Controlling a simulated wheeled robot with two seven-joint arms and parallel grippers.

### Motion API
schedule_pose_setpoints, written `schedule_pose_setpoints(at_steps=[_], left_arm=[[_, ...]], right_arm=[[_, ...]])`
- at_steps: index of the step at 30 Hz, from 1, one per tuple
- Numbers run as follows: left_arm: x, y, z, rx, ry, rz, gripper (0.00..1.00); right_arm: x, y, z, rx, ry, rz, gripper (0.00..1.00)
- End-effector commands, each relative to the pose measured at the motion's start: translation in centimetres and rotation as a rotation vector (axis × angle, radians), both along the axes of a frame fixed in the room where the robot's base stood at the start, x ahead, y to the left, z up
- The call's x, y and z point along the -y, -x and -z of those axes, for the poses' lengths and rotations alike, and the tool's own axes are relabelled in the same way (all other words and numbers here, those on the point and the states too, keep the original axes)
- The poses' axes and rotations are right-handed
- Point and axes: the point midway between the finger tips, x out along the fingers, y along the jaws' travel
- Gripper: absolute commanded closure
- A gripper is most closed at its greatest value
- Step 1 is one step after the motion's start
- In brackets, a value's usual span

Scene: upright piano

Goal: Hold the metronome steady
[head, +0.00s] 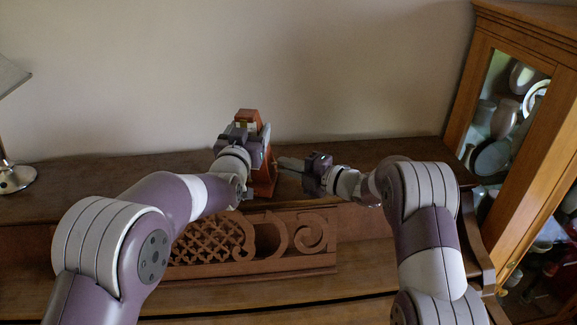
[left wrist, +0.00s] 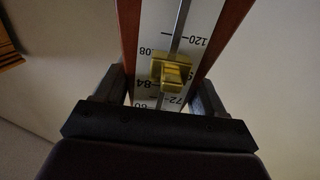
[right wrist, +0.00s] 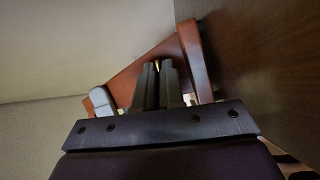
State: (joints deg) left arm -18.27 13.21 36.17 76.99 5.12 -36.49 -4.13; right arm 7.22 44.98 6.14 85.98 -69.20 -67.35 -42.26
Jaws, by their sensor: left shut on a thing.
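The metronome (head: 264,177) is a reddish-brown wooden case standing on top of the piano against the wall. In the left wrist view its white scale plate (left wrist: 149,55) shows, with a brass sliding weight (left wrist: 172,72) on the rod. My left gripper (head: 249,140) is shut on the metronome, one finger against each side of the case. My right gripper (head: 284,163) is at the metronome's right side. In the right wrist view its fingers (right wrist: 158,84) are close together, with a small brass part (right wrist: 156,66) at their tips. Whether they grip it is unclear.
The piano's carved openwork panel (head: 262,246) lies below the arms. A glass-fronted wooden cabinet (head: 481,85) with dishes stands at the right. A lamp base (head: 15,179) is at the far left. The piano top (head: 100,186) is clear between lamp and metronome.

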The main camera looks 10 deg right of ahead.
Motion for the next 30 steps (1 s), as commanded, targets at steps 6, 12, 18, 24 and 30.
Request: schedule_pose_setpoints(at_steps=[6,12,18,24,30], left_arm=[[-0.03,0.0,0.15,-0.003,-0.001,0.0,0.97],[-0.04,0.0,0.16,-0.003,-0.001,-0.001,0.97],[-0.05,0.0,0.16,-0.003,-0.001,-0.001,0.97],[-0.06,-0.02,0.17,-0.003,-0.001,-0.001,0.97],[-0.07,-0.02,0.17,-0.004,-0.001,-0.001,0.97]], right_arm=[[0.02,0.01,0.01,-0.001,0.0,0.0,1.0],[0.02,0.03,0.01,-0.005,-0.002,-0.001,1.0],[0.01,0.03,-0.01,-0.015,-0.005,-0.002,1.0],[0.0,0.03,-0.04,-0.031,-0.008,-0.003,1.0],[0.01,0.0,-0.12,-0.081,-0.023,-0.003,1.0]])
